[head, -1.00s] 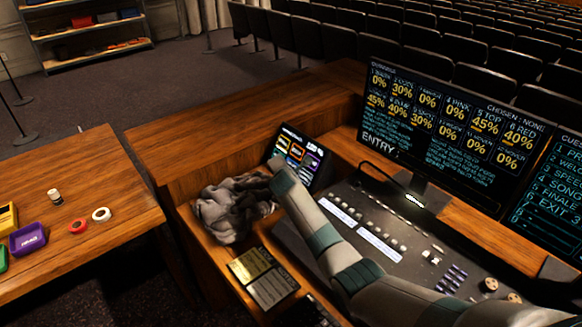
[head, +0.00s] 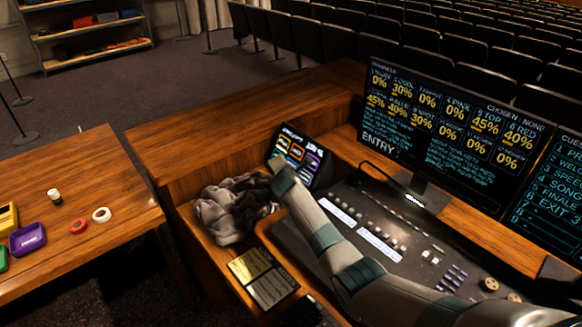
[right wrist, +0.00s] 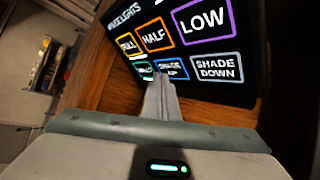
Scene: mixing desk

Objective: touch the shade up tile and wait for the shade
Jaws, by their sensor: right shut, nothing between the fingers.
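The slanted touch panel (head: 309,151) stands on the desk left of the large monitor. In the right wrist view the shade up tile (right wrist: 180,69) has a blue outline, between a green tile (right wrist: 145,70) and the white shade down tile (right wrist: 215,68). My right gripper (right wrist: 158,78) is shut and empty, its tips over the lower left of the shade up tile, partly hiding its label. I cannot tell whether they touch the glass. In the head view my right arm reaches to the panel's lower left. My left gripper and the shade are not in view.
A crumpled grey cloth (head: 233,209) lies left of my right arm. The mixing desk (head: 410,238) with its faders lies to the right, below the monitor (head: 440,120). Yellow and grey plates (head: 262,278) lie in front. A side table (head: 110,225) holds tape rolls and small boxes.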

